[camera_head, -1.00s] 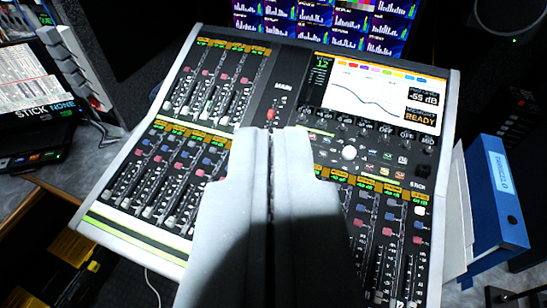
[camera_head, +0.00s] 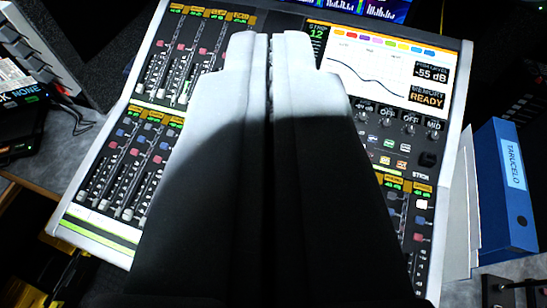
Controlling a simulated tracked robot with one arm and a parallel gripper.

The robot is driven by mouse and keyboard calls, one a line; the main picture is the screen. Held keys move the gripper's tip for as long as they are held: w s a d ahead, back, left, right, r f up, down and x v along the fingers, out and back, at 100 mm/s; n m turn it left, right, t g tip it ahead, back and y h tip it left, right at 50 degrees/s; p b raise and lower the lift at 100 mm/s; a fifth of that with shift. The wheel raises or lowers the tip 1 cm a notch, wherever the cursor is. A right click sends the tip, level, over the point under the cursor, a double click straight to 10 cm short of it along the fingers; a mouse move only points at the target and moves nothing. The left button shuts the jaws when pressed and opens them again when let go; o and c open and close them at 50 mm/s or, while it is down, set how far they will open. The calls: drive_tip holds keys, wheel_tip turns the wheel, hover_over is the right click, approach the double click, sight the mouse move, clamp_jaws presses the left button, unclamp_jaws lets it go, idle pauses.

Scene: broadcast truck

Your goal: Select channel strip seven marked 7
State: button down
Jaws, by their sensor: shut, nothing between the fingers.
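The mixing console (camera_head: 105,228) fills the middle of the view. Its upper left bank of channel strips (camera_head: 165,65) has orange labels and faders. A lower left bank (camera_head: 125,165) sits below it, and more strips (camera_head: 418,215) show at lower right. The strip numbers are too small to read, so I cannot tell which strip is 7. The console screen (camera_head: 365,75) shows "STRIP 12", a curve, "-55 dB" and "MEMORY READY". My gripper (camera_head: 268,45) is shut and empty, its tips over the upper middle of the console. It hides the console's centre and parts of both banks.
A blue binder (camera_head: 510,190) with a white label stands right of the console, beside pale sheets (camera_head: 460,215). A black device (camera_head: 20,125) sits at left on a grey surface. Monitors with green bars (camera_head: 375,10) are behind the console.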

drive_tip(key=w+a+f+m+g+p, duration=0.25)
drive_tip(key=w+f+p, duration=0.25)
drive_tip(key=w+f, duration=0.45)
drive_tip(key=w+d+f+m+g+h+p, duration=0.1)
drive_tip(key=w+f+m+p, duration=0.3)
drive_tip(key=f, duration=0.9)
drive_tip(key=w+d+f+m+g+h+p, duration=0.1)
drive_tip(key=w+f+m+p, duration=0.3)
drive_tip(key=w+f, duration=0.5)
wheel_tip(320, 180, down, 5)
drive_tip(key=shift+w+r+m+p, duration=0.1)
drive_tip(key=shift+w+m+p, duration=0.05)
drive_tip(key=shift+m+p, duration=0.25)
drive_tip(key=f+b, duration=0.1)
drive_tip(key=f, duration=0.1)
drive_tip(key=f+b, duration=0.2)
drive_tip(key=f, duration=0.1)
drive_tip(key=w+f+b, duration=0.1)
drive_tip(key=f+b, duration=0.1)
drive_tip(key=shift+d+f, duration=0.15)
drive_tip(key=shift+f, duration=0.2)
drive_tip(key=shift+w+f, duration=0.1)
drive_tip(key=shift+f, duration=0.45)
drive_tip(key=shift+f, duration=0.35)
